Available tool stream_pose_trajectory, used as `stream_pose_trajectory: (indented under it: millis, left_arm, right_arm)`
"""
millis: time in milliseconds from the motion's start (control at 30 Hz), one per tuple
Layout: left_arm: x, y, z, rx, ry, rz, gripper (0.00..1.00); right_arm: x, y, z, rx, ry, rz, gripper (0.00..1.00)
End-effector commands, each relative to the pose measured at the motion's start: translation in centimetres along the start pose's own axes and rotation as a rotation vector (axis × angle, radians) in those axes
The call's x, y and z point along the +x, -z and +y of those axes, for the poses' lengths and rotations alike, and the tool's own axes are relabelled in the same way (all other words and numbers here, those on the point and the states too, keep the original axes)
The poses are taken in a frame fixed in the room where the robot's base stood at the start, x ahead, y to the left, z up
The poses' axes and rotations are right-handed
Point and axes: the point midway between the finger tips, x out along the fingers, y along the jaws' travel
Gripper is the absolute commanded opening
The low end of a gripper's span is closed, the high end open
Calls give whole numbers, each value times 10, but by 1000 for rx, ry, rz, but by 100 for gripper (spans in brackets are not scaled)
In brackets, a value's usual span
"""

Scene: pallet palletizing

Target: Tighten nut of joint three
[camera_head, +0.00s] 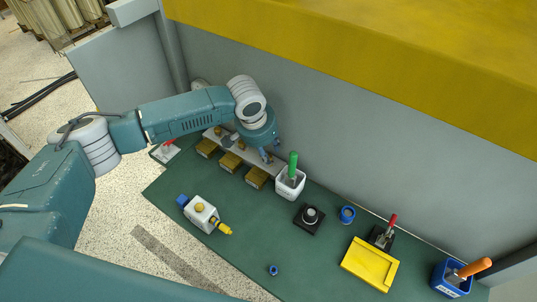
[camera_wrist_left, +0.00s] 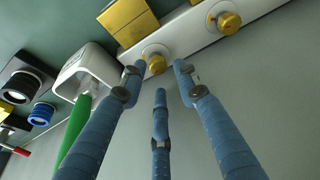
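A white bar with brass nuts and yellow-brown blocks stands along the wall; its bare surface shows in the wrist view (camera_wrist_left: 190,40). The nut nearest the white cup (camera_wrist_left: 157,61) sits at the bar's near end, beside a yellow block (camera_head: 257,178). A second brass nut (camera_wrist_left: 228,22) is farther along. My left gripper (camera_head: 267,156) is above the bar's cup end. In the wrist view its three blue fingers (camera_wrist_left: 158,76) are spread, two tips on either side of the near nut. I cannot tell whether they touch it. My right gripper is not in view.
A white cup (camera_head: 290,186) with a green-handled tool stands close right of the gripper. A white-and-yellow fixture (camera_head: 201,214), black knob base (camera_head: 309,219), yellow box (camera_head: 370,264) and blue holder (camera_head: 452,279) are on the green table. The grey wall is close behind.

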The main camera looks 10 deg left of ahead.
Motion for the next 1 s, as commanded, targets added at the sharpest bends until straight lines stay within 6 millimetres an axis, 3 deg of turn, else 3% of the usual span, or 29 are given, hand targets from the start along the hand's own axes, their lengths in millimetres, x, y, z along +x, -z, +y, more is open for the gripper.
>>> stream_pose_trajectory:
  millis: [1000]
  left_arm:
    - [24,-7,0,0,0,0,29]
  right_arm:
    - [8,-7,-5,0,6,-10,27]
